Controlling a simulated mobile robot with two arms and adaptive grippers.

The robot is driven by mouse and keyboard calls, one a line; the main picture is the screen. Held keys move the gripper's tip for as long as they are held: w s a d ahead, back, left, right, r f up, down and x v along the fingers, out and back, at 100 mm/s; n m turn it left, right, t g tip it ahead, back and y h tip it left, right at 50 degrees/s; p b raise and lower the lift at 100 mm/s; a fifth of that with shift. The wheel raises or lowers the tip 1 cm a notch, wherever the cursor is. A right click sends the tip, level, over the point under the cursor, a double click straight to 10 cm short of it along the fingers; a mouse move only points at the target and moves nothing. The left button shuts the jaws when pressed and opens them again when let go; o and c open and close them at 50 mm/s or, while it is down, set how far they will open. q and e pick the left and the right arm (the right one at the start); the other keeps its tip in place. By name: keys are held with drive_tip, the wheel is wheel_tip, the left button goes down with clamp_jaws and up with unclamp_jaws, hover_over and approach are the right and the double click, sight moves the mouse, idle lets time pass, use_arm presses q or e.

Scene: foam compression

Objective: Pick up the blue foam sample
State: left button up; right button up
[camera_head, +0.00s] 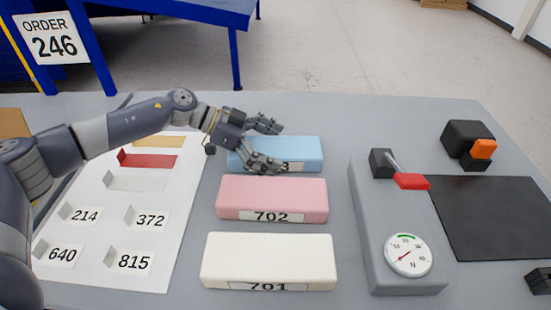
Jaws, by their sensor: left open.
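The blue foam sample (305,150) is a light blue block lying at the back of a row of three blocks. Its front label is partly covered, and only a "3" shows. My left gripper (277,148) is open over the block's left part. One finger is at the block's far side and the other at its near side, in front of the label. I cannot tell whether the fingers touch the foam.
A pink block (272,192) labelled 702 and a white block (268,258) labelled 701 lie nearer. A white board (110,215) with numbered tags is left. A grey gauge device (385,215), black mat (490,215) and black-and-orange object (470,140) are right.

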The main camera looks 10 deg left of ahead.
use_arm(q)
drive_tip(key=shift+r, duration=0.1)
drive_tip(key=c, duration=1)
drive_tip(key=shift+c, duration=0.2)
